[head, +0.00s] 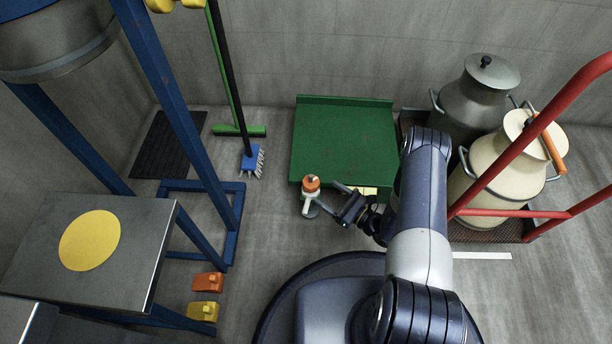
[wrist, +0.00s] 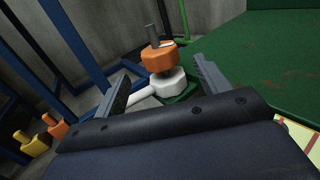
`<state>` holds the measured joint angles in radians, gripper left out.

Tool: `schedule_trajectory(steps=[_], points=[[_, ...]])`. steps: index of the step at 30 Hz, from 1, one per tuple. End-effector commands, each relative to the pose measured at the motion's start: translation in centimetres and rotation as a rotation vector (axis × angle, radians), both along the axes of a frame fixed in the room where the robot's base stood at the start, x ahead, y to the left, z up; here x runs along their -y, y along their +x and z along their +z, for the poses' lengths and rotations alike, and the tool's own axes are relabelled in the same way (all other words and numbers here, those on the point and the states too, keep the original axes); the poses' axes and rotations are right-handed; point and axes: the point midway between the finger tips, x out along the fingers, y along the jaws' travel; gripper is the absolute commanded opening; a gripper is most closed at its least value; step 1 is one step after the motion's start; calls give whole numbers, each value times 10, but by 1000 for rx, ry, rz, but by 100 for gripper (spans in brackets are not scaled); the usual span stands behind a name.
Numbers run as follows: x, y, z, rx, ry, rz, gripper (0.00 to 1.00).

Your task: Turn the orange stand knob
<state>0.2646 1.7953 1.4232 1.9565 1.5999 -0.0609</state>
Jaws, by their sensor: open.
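The orange stand knob (head: 311,183) sits on top of a white fitting (head: 308,201) at the front left corner of the green platform. In the wrist view the orange knob (wrist: 158,57) has a grey stem rising from its top, and the white fitting (wrist: 168,84) with its side arm lies below it. My gripper (head: 338,200) is just to the right of the knob in the head view. In the wrist view its two fingers (wrist: 158,86) are spread apart, with the knob beyond and between them. Nothing is visible between the fingertips; contact with the knob is not seen.
The green platform (head: 345,140) stands behind the knob. Milk cans (head: 495,170) stand on a red-handled cart at right. A blue frame (head: 232,225), a steel table (head: 140,225) and orange and yellow blocks (head: 207,282) are at left.

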Motion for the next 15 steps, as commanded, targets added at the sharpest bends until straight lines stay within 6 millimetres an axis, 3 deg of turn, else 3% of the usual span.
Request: schedule_trajectory(steps=[15], points=[[-67, 49, -1, 3, -1, 8, 71]])
